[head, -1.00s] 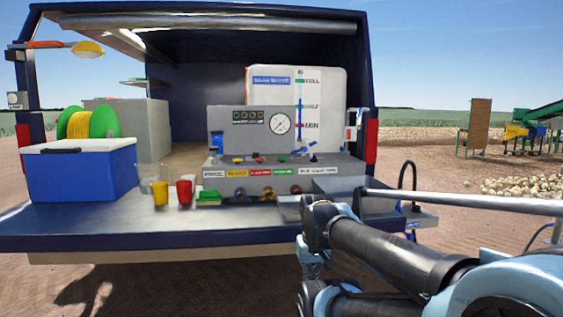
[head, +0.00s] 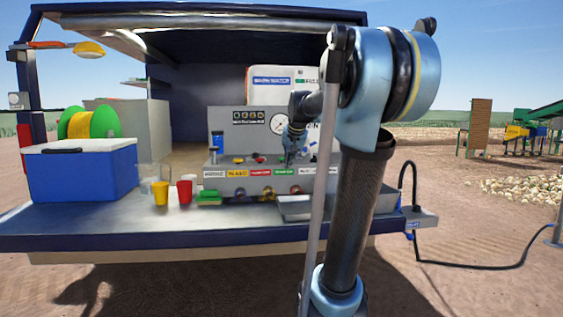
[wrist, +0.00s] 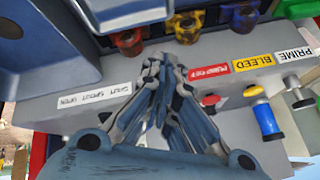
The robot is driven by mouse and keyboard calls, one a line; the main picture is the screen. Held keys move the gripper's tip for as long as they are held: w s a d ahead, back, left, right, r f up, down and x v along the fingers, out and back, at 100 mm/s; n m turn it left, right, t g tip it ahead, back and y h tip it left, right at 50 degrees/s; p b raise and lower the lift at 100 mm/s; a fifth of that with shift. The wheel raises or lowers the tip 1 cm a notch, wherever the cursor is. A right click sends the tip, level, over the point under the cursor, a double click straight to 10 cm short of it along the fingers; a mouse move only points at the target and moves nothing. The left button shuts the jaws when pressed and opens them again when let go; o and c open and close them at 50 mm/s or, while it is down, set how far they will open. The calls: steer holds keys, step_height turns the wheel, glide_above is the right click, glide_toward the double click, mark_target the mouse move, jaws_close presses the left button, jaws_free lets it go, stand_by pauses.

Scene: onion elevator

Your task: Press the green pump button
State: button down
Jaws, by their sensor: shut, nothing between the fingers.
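The grey control panel (head: 230,183) stands on the tailgate with a row of coloured labels. The green label (head: 284,172) shows just below my gripper (head: 289,162) in the head view. The green button above that label is hidden behind my gripper in both views. In the wrist view my gripper (wrist: 165,62) is shut and empty, its fingertips over the panel between the red label (wrist: 210,79) and a long white label (wrist: 92,108). I cannot tell whether the fingertips touch the button.
Coloured knobs (wrist: 187,27) line the panel's front. A metal tray (head: 295,208) lies below the panel on the tailgate (head: 100,222). Red and yellow cups, a green block and a blue cooler (head: 80,172) stand to the left.

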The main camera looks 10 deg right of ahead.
steer(key=w+r+m+t, duration=0.1)
steer(key=w+r, duration=0.2)
steer(key=w, duration=0.4)
steer(key=w+d+r+m, duration=0.1)
steer(key=w+r, duration=0.3)
steer(key=w, duration=0.3)
steer(key=w+r+m+t, duration=0.1)
steer(key=w+r, duration=0.2)
steer(key=w, duration=0.4)
steer(key=shift+w+d+r+t, duration=0.2)
steer(key=shift+w+r+t, duration=0.05)
steer(key=shift+r+t, duration=0.05)
steer(key=shift+f, duration=0.15)
glide_above(282, 160)
steer(key=w+d, duration=0.1)
steer(key=w, duration=0.1)
steer(key=shift+w+d+f, duration=0.1)
steer(key=shift+f, duration=2.05)
steer(key=shift+d+f, duration=0.1)
steer(key=shift+f, duration=2)
steer(key=shift+f, duration=0.15)
steer(key=shift+f, duration=0.2)
steer(key=shift+f, duration=0.6)
steer(key=shift+r, duration=1)
